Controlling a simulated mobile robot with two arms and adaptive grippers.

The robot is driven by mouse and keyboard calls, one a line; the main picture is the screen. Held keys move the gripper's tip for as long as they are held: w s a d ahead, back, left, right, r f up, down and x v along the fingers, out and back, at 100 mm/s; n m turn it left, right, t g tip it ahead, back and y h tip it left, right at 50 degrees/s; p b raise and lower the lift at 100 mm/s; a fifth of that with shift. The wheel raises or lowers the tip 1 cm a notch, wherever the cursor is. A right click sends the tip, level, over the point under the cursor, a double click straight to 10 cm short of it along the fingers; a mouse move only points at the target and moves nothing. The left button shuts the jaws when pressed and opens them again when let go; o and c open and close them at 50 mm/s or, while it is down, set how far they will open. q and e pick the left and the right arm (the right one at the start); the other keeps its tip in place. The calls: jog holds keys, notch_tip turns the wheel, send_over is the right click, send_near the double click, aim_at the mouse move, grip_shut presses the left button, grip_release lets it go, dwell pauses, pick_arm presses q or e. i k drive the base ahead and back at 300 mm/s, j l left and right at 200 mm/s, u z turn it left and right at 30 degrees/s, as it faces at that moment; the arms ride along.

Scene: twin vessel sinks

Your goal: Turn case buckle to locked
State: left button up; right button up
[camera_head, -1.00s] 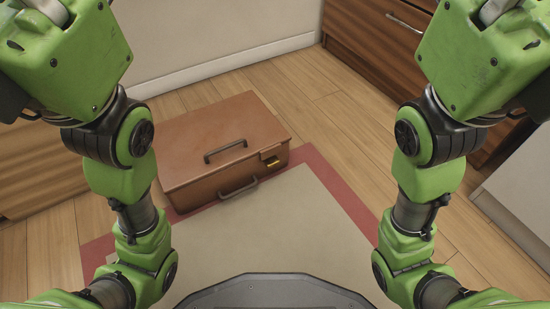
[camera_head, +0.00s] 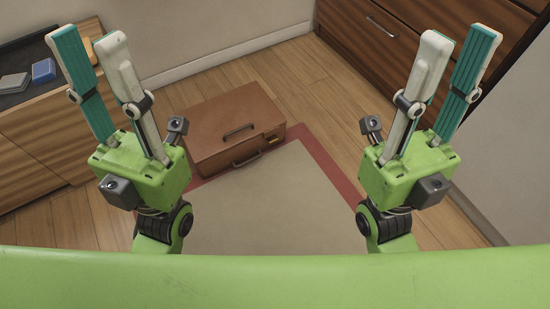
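A brown case (camera_head: 210,120) with dark handles on its top and front stands on the floor, at the far edge of the rug. Its small brass-coloured buckle (camera_head: 272,138) is at the right end of the front edge; it is too small to tell how it is turned. My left gripper (camera_head: 88,42) is raised, its two fingers apart, left of the case and with nothing between them. My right gripper (camera_head: 455,48) is raised, its fingers apart and empty, right of the case. Neither gripper touches the case.
A beige rug (camera_head: 270,205) with a red border covers the floor before the case. A wooden cabinet (camera_head: 40,135) on the left bears a blue item (camera_head: 43,70) and other small things. A dark wooden drawer unit (camera_head: 385,45) stands at the back right. Wooden floor shows around the rug.

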aim_at(270, 140)
jog(key=k+u, duration=0.1)
jog(key=u, duration=0.3)
jog(key=k+u, duration=0.1)
jog(key=u, duration=0.35)
jog(key=j+u, duration=0.1)
jog(key=u, duration=0.3)
jog(key=i+l+u, duration=0.1)
jog(key=l+u, duration=0.45)
jog(key=u, duration=0.25)
jog(key=l+u, duration=0.65)
jog(key=u, duration=0.15)
